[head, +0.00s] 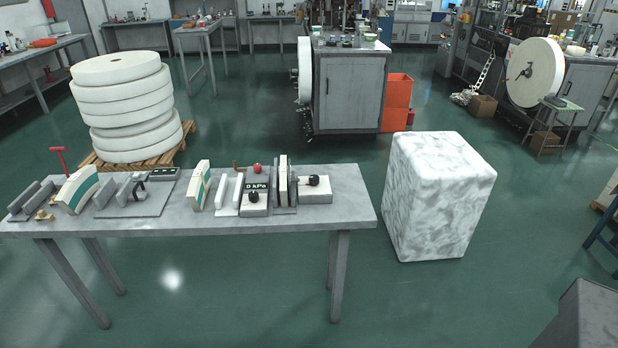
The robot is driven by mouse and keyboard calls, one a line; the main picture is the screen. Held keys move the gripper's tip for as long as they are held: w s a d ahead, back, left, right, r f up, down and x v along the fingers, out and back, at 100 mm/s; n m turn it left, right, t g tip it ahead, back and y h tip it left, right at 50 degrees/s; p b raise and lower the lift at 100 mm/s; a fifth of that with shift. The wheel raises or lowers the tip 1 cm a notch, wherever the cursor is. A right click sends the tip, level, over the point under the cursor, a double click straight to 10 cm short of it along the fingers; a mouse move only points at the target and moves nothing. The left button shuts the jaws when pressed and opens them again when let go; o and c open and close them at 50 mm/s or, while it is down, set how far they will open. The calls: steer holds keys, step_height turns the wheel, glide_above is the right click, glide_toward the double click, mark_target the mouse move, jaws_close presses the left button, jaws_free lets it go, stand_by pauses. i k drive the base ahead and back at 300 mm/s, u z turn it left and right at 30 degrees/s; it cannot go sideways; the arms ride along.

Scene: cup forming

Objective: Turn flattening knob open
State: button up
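A grey table (180,228) stands at the left with a row of small devices on it. Near its right end, a low grey-white block carries a black knob (313,180). Just left of it stands an upright pair of plates (284,180). Left of the plates, a box with a dark display (256,186) reads "0 kPa" and carries a second small black knob (253,197). No label shows which one is the flattening knob, and their turn positions are too small to tell. My gripper is not in view.
A red button (257,168) sits behind the display box. Curved cream-green pieces (77,190) and a red handle (58,158) are at the table's left. A marble-patterned block (438,195) stands right of the table. The floor (420,300) in front is clear.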

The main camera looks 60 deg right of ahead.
mark_target(314, 180)
steer(key=z, duration=0.05)
steer(key=i, duration=0.95)
steer(key=u, duration=0.05)
